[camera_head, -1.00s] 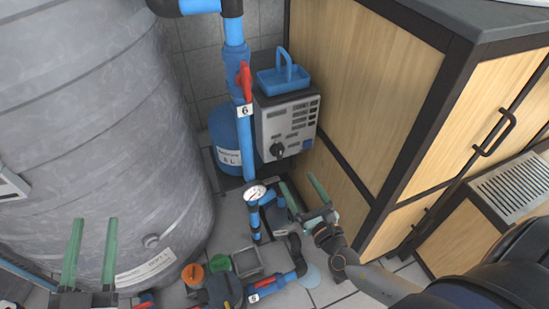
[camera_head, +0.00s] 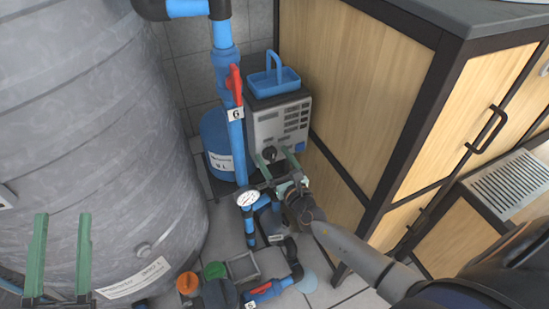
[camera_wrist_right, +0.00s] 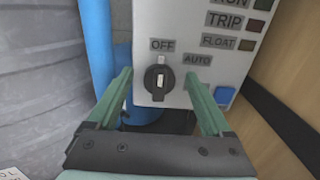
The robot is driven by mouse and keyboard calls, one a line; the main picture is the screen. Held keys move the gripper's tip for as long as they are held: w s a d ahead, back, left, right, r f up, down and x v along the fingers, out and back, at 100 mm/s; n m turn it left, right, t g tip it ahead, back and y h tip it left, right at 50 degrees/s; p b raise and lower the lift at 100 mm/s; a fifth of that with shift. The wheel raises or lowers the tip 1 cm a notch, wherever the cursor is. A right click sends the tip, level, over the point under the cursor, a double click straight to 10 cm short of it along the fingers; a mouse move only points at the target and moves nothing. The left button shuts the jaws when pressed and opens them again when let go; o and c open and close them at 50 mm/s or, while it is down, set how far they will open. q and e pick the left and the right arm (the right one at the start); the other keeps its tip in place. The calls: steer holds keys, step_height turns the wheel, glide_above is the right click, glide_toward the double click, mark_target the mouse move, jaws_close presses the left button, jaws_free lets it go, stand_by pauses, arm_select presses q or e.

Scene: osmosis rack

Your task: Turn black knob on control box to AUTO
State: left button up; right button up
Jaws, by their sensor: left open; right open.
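The control box (camera_head: 281,122) is a light grey panel standing between the blue pipe and the wooden cabinet. Its black knob (camera_wrist_right: 159,80) shows in the right wrist view with a white pointer mark standing nearly upright. The OFF label (camera_wrist_right: 162,45) is above the knob and the AUTO label (camera_wrist_right: 197,60) is to its upper right. My right gripper (camera_wrist_right: 160,85) is open, with its green fingers on either side of the knob, not closed on it. In the head view, the right gripper (camera_head: 280,165) is just below the box front. My left gripper (camera_head: 62,250) is open and empty at the lower left.
A large grey tank (camera_head: 100,130) fills the left. A blue pipe with a red valve handle (camera_head: 234,84) runs left of the box. A blue basket (camera_head: 273,82) sits on the box. A pressure gauge (camera_head: 248,199) and pipes are below. The wooden cabinet (camera_head: 345,90) is close on the right.

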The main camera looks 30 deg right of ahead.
steer(key=shift+c, duration=0.4)
jaws_close()
